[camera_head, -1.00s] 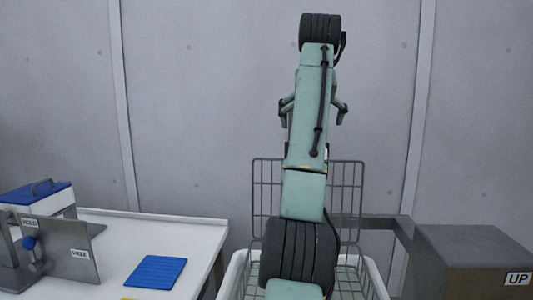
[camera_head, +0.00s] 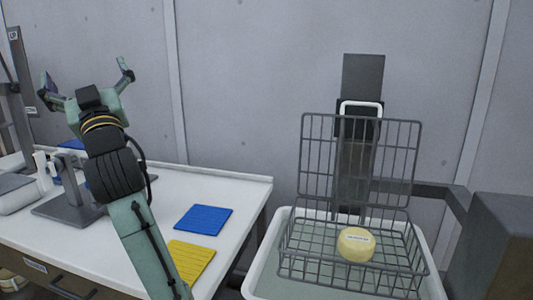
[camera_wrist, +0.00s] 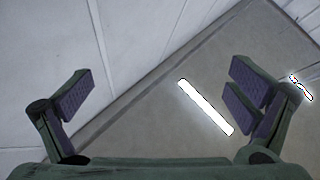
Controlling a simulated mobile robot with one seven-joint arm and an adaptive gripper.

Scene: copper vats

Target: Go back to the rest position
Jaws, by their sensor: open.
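My gripper (camera_head: 88,85) is raised at the upper left of the head view, above the white table. Its fingers are spread wide with nothing between them. In the wrist view my gripper (camera_wrist: 160,100) is also open and empty, facing the grey wall panels and a bright light strip (camera_wrist: 206,106). My arm reaches up from the bottom of the head view, in front of part of the table.
A wire basket (camera_head: 318,160) holds a pale yellow round piece (camera_head: 356,245) and sits in a white-rimmed tub (camera_head: 262,262). Blue (camera_head: 203,219) and yellow (camera_head: 190,259) mats lie on the white table (camera_head: 240,190). A grey box (camera_head: 500,240) stands at right.

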